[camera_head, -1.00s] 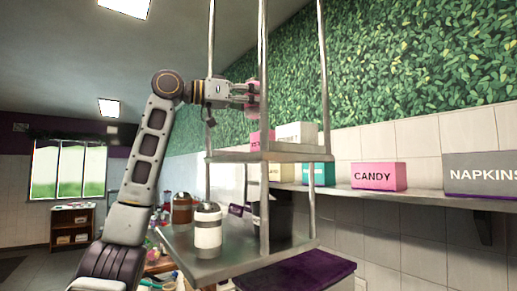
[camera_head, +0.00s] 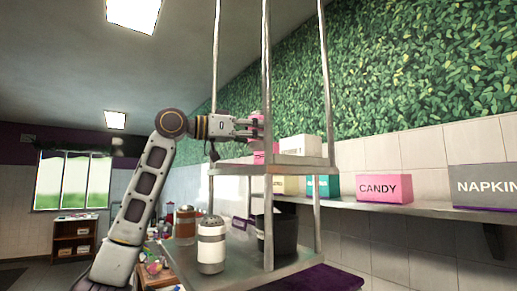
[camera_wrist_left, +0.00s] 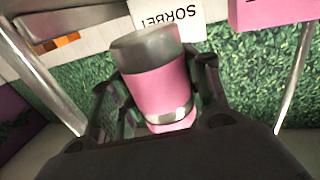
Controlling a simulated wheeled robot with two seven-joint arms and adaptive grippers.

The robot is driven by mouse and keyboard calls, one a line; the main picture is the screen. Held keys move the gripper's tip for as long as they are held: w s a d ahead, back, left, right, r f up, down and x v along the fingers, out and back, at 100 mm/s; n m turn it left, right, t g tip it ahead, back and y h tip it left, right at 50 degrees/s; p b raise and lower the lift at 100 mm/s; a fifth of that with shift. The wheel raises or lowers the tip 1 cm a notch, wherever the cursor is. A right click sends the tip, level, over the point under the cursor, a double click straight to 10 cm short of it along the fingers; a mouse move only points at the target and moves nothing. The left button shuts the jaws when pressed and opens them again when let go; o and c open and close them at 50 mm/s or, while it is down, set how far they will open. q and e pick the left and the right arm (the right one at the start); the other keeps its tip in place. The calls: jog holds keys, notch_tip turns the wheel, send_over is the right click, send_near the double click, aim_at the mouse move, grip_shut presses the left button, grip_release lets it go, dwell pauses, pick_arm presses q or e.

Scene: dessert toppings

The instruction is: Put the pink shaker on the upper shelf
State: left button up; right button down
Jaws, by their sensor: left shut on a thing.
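The pink shaker (camera_wrist_left: 160,92), with a grey end and a silver band, is held between the dark fingers of my left gripper (camera_wrist_left: 157,100). In the head view the shaker (camera_head: 257,120) is above the upper shelf (camera_head: 300,162), partly hidden by a metal post and my fingers. My left gripper (camera_head: 254,128) reaches in from the left, shut on the shaker. The shaker looks about upright; whether its base touches the shelf cannot be told. My right gripper is not in view.
A white shaker (camera_head: 211,248) and a brown one (camera_head: 185,230) stand on the lower shelf (camera_head: 255,278), beside a dark bin (camera_head: 283,235). Metal posts (camera_head: 267,75) flank the upper shelf. A white SORBET box (camera_wrist_left: 168,20) and a pink CANDY box (camera_head: 384,188) are behind.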

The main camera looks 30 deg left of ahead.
aim_at(258, 150)
pick_arm(q)
jog(key=shift+f, duration=2.05)
jog(key=shift+f, duration=0.1)
jog(key=o, duration=1.1)
